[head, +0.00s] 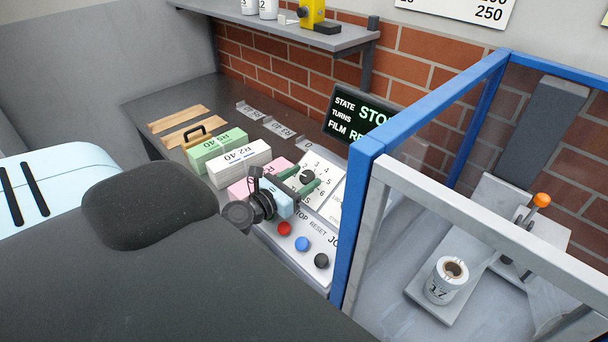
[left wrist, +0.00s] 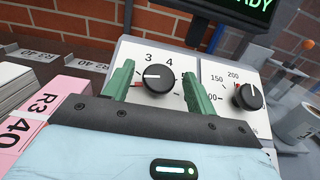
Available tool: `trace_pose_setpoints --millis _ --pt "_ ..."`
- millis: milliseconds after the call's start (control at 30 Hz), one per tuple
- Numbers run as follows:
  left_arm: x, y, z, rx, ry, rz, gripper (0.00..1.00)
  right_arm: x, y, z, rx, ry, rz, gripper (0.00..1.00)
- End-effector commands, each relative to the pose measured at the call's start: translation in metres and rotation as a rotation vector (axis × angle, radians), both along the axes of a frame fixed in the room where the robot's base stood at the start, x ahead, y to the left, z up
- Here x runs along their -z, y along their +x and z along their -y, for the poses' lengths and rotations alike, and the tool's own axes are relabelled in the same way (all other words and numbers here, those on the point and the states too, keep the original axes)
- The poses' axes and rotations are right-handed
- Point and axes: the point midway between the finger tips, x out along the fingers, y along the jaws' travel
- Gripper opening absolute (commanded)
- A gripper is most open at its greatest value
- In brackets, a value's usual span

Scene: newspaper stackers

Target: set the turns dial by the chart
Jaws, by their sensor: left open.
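The turns dial (left wrist: 159,78) is a round black knob with a white pointer line on a pale panel (left wrist: 131,50). In the left wrist view the line points left; 3 and 4 are readable above it. The dial also shows in the head view (head: 307,177). My left gripper (left wrist: 157,84) is open, its green fingers on either side of the dial; whether they touch it I cannot tell. In the head view it reaches over the panel (head: 300,181). A chart (head: 470,8) on the wall is cut off, with 250 readable. My right gripper is out of view.
A second knob (left wrist: 248,96) sits right of the dial. Red (head: 284,229), blue (head: 302,244) and black (head: 321,261) buttons lie below. A display (head: 357,116) reads STATE, TURNS, FILM. Paper stacks (head: 238,163) stand left; a blue frame (head: 358,210) stands close right.

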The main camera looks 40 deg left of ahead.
Motion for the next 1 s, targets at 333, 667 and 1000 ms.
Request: trace_pose_setpoints --millis 333,667,1000 --pt "0.001 0.022 0.002 0.000 -0.001 -0.001 0.57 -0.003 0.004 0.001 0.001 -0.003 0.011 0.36" --pt "0.001 0.022 0.002 0.000 -0.001 -0.002 0.47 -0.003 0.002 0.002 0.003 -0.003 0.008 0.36" --pt "0.002 0.022 0.002 0.001 0.000 -0.002 0.15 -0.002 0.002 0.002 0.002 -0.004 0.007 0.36"
